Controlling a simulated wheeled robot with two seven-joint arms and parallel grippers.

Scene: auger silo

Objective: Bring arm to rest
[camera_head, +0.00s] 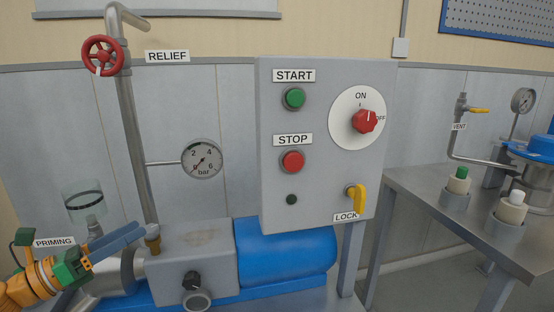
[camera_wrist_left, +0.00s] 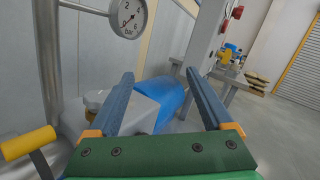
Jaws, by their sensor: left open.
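My left gripper (camera_head: 130,240) comes in from the lower left of the head view, with orange and green parts and blue fingers. The fingers point right, in front of the relief pipe and beside the grey pump housing (camera_head: 190,262). In the left wrist view the left gripper (camera_wrist_left: 158,85) shows two blue fingers spread wide with nothing between them. Beyond them are the pump housing and the blue motor (camera_head: 285,258). I cannot tell from these views whether the fingers touch the pipe. My right gripper is not in view.
A grey control box (camera_head: 318,180) with START, STOP, a red knob (camera_head: 366,121) and a yellow LOCK lever (camera_head: 359,198) stands at the centre. A red relief wheel (camera_head: 103,56) and a pressure gauge (camera_head: 202,158) are at left. A steel table (camera_head: 425,190) stands at right.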

